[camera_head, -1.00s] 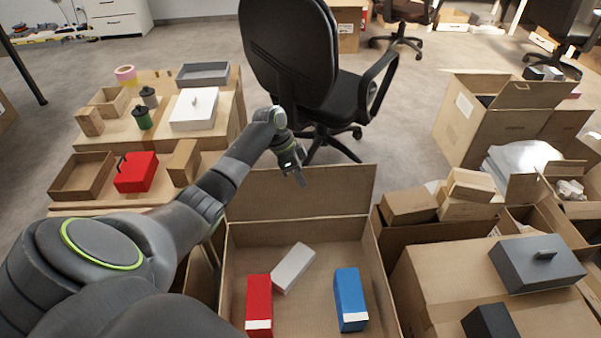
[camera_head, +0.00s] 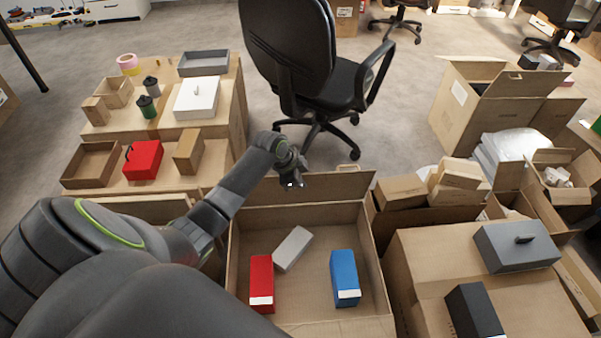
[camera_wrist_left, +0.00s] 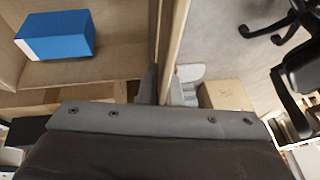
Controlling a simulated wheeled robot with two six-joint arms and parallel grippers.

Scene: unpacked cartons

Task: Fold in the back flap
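The open carton (camera_head: 388,290) stands at bottom centre in the head view. Its back flap (camera_head: 335,188) stands up from the far wall. My left gripper (camera_head: 291,184) is at the flap's top edge, left of its middle. In the left wrist view the back flap (camera_wrist_left: 170,40) runs edge-on between the two close-set fingers of my left gripper (camera_wrist_left: 165,88), which looks shut on it. Inside the carton lie a red box (camera_head: 261,278), a grey-white box (camera_head: 293,248) and a blue box (camera_head: 345,275); the blue box also shows in the wrist view (camera_wrist_left: 60,35). My right gripper is not in view.
An office chair (camera_head: 290,60) stands behind the flap. A wooden table with a red box (camera_head: 143,160) and trays is at left. Closed cartons with grey boxes (camera_head: 515,247) stand at right. Floor shows between the chair and the right cartons.

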